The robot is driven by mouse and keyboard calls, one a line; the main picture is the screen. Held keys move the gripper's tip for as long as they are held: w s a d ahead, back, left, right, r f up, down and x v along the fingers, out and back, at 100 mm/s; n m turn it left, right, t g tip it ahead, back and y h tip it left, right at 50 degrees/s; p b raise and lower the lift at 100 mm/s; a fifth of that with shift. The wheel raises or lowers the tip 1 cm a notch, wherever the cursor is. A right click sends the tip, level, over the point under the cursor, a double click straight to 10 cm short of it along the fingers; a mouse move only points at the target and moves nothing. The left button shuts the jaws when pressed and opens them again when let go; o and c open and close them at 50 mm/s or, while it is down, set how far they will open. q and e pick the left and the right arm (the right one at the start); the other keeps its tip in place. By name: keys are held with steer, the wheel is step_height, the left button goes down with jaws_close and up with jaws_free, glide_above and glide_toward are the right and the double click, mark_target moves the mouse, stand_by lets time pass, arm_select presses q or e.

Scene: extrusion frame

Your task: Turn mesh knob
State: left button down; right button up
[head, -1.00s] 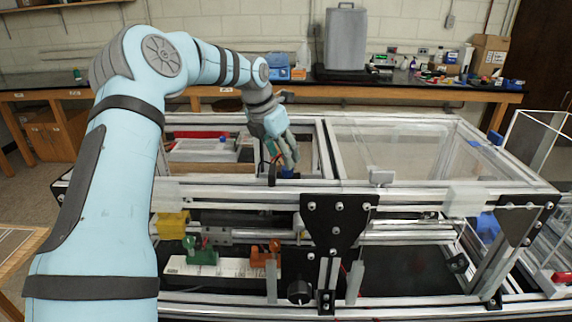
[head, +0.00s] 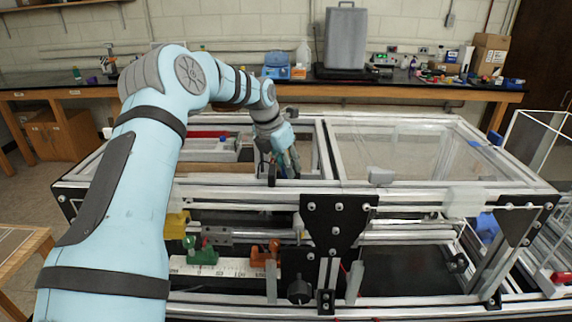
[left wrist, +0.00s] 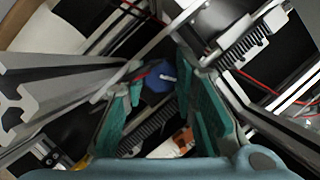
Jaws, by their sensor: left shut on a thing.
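A small blue knob (left wrist: 158,84) with a white bar on its face shows in the left wrist view, between the tips of my left gripper's green fingers. I take it to be the mesh knob. My left gripper (left wrist: 160,98) is shut on it, one finger on each side. In the head view the left gripper (head: 284,168) points down inside the frame, just behind the front rail. The knob is mostly hidden there by the fingers and rail. My right gripper is in neither view.
The aluminium extrusion frame (head: 420,187) surrounds the gripper with rails close by. A black plate (head: 338,222) and a black round knob (head: 300,290) are at its front. Toothed racks and a red wire (left wrist: 258,84) lie near the fingers in the wrist view.

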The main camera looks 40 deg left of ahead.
arm_select(q)
steer(key=shift+m, duration=0.4)
steer(key=m+h, duration=0.1)
steer(key=m, duration=0.1)
steer(key=shift+a+m, duration=0.1)
steer(key=shift+m, duration=0.2)
steer(key=shift+w+r+m+g+h+p, duration=0.15)
steer(key=shift+m+h+p, duration=0.3)
steer(key=shift+m, duration=0.45)
steer(key=shift+s+f+m+g+h+p, duration=0.15)
steer(key=shift+m+h+p, duration=0.25)
steer(key=shift+m, duration=0.5)
steer(key=shift+w, duration=0.1)
steer(key=c, duration=1.3)
jaws_free()
steer(key=shift+r, duration=0.1)
